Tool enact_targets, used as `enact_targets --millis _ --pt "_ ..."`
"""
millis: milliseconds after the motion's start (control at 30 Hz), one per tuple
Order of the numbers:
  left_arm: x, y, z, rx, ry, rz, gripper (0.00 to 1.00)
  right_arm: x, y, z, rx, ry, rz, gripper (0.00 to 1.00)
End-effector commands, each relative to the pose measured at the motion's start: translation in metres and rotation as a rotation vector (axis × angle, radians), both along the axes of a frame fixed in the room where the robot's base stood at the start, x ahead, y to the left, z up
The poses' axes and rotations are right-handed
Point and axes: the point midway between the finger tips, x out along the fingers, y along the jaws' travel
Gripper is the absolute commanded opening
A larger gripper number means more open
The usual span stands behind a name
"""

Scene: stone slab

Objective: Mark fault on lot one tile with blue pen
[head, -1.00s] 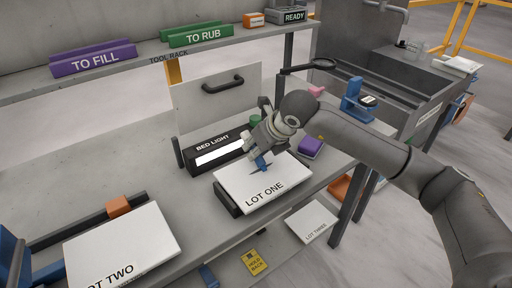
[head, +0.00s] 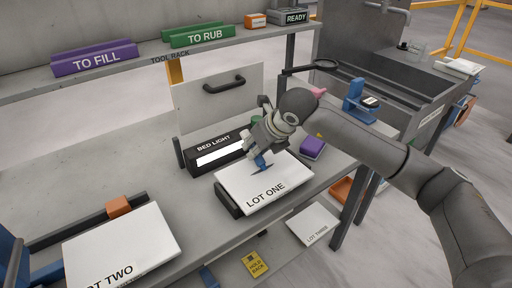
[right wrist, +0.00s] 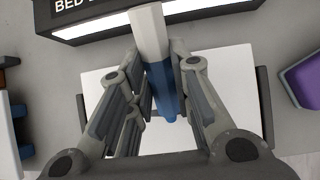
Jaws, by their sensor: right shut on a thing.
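The lot one tile (head: 284,192) is a white slab lying on a dark support on the bench, labelled LOT ONE along its front. In the right wrist view the pen (right wrist: 161,88) sits between the fingers, white at one end and blue at the other, over the white tile (right wrist: 215,95). My left gripper is not in view.
The bed light (head: 194,166) stands right behind the tile. A purple block (head: 312,147) is at its right. The lot two tile (head: 125,245) lies at the front left with an orange block (head: 118,206) behind it. A lot three slab (head: 314,223) lies lower down.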

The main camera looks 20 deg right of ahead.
Motion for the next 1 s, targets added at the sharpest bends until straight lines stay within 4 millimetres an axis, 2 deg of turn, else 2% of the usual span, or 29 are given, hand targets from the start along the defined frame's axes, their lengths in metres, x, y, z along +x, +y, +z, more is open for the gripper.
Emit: enact_targets --millis 1000 --pt "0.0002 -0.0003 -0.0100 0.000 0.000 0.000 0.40 0.0096 0.0037 0.0000 0.000 0.000 0.000 0.02"
